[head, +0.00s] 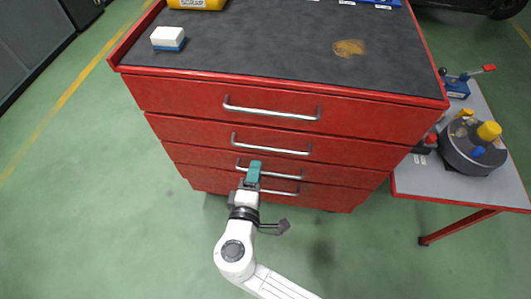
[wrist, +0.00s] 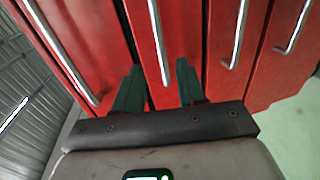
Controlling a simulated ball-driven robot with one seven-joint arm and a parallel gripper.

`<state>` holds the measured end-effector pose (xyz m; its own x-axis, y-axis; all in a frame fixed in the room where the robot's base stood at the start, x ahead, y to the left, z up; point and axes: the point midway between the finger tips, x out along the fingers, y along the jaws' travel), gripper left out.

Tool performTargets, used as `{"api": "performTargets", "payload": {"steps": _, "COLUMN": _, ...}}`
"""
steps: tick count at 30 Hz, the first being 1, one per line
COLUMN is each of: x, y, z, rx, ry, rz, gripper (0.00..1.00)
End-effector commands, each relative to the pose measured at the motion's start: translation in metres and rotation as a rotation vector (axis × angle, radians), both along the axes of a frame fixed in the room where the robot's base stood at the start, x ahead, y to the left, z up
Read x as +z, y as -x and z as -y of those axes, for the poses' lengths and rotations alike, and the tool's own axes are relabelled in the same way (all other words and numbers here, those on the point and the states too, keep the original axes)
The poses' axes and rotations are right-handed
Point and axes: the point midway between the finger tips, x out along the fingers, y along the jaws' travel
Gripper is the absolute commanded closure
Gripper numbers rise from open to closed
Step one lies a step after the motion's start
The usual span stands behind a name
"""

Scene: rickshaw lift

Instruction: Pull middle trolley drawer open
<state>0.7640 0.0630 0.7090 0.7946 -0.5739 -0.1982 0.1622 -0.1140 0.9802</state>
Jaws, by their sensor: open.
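The red trolley (head: 160,96) has several stacked drawers with silver bar handles. The second handle from the top (head: 271,150) is in clear view in the head view. The third handle (head: 288,175) is partly covered by my gripper (head: 254,166). All drawers look shut. My gripper is open, with its teal fingers near the drawer fronts. In the wrist view, one bar handle (wrist: 160,45) runs between the two fingertips of my gripper (wrist: 159,68). I cannot tell whether the fingers reach around the bar or stop short of it.
A black top (head: 260,45) carries a white-and-blue block (head: 168,38) and a yellow item (head: 197,3). A side table (head: 460,188) with a round grey device (head: 470,150) stands close on the right. The green floor (head: 110,210) in front is clear.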

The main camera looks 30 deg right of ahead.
Motion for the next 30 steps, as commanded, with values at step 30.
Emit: {"api": "performTargets", "payload": {"steps": 30, "x": -0.018, "y": -0.069, "z": 0.052, "rx": -0.003, "ry": -0.003, "rz": -0.002, "gripper": 0.69}}
